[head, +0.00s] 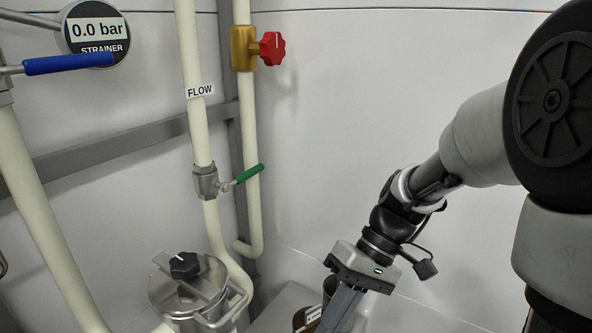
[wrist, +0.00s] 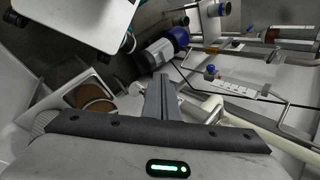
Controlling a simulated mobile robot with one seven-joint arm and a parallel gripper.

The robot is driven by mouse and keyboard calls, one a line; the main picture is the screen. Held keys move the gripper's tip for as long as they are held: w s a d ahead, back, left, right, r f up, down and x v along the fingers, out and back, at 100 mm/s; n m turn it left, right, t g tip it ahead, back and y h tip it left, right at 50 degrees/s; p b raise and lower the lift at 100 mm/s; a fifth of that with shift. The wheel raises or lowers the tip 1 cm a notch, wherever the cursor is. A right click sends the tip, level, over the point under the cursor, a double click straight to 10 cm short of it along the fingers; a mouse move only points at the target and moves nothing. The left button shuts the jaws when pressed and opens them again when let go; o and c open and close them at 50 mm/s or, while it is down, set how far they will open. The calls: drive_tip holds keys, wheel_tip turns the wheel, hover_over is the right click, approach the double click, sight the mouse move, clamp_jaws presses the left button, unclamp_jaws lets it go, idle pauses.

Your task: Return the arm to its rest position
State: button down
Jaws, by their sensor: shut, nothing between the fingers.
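My gripper (head: 338,314) hangs at the lower middle right of the head view, at the end of my arm, pointing down. Its grey fingers are together with nothing between them, and their tips run towards the bottom edge. In the wrist view the shut fingers (wrist: 162,88) stick out from the dark gripper edge in the middle. My arm comes in from the right side of the head view, bent at the elbow.
A brown-topped container (head: 308,318) stands close beside the fingers. A steel strainer pot (head: 190,292) is to the left. Pale pipes carry a green-handled valve (head: 240,176) and a red-knobbed valve (head: 271,48). A strainer gauge (head: 97,33) reads 0.0 bar. White wall lies behind.

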drive_tip(key=s+d+r+m+t+h, duration=0.3)
drive_tip(key=d+r+m+t+h, duration=0.25)
drive_tip(key=d+r+t, duration=0.45)
wheel_tip(320, 180, up, 27)
drive_tip(key=a+p, duration=0.1)
drive_tip(key=p, duration=2.5)
drive_tip(key=shift+n+h, duration=0.35)
drive_tip(key=shift+n, duration=0.1)
drive_tip(key=shift+s+f, duration=0.1)
